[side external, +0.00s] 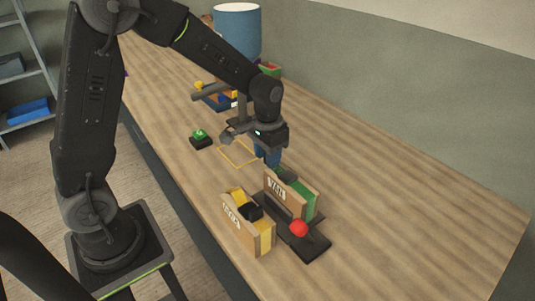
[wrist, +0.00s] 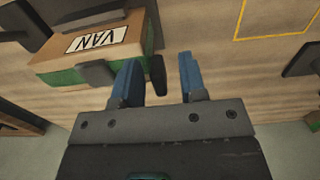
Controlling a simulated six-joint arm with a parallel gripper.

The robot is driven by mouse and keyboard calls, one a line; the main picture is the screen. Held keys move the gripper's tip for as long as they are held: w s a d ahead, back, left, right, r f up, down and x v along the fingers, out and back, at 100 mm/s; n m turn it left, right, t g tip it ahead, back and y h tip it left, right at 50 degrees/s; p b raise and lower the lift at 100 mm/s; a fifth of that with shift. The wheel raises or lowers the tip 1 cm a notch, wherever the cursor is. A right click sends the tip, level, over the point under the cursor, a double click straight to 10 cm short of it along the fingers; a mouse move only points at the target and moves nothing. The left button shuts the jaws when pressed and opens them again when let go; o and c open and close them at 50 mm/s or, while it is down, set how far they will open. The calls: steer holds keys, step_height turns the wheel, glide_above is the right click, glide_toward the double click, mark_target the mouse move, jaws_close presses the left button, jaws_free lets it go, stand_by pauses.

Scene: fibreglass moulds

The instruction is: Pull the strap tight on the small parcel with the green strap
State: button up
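The small parcel with the green strap (side external: 292,192) is a brown box labelled VAN, standing on a dark base on the table. In the wrist view the same parcel (wrist: 95,50) is at upper left, with its green strap along the edges and a dark buckle-like piece on it. My gripper (side external: 268,160) is just behind the parcel in the side view. Its blue fingers (wrist: 160,80) are apart, and a dark tab (wrist: 157,75) shows between them, closer to the left finger. I cannot tell whether either finger touches it.
A second parcel (side external: 238,230) with a yellow strap stands front left. A red knob (side external: 299,228) sits on the dark base (side external: 312,246). A green button (side external: 200,133), a yellow outlined square (side external: 225,150), a tray of coloured pieces (side external: 215,100) and a blue drum (side external: 237,32) lie farther back. The table's right side is clear.

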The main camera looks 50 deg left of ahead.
step_height(320, 180, up, 14)
stand_by(0.6)
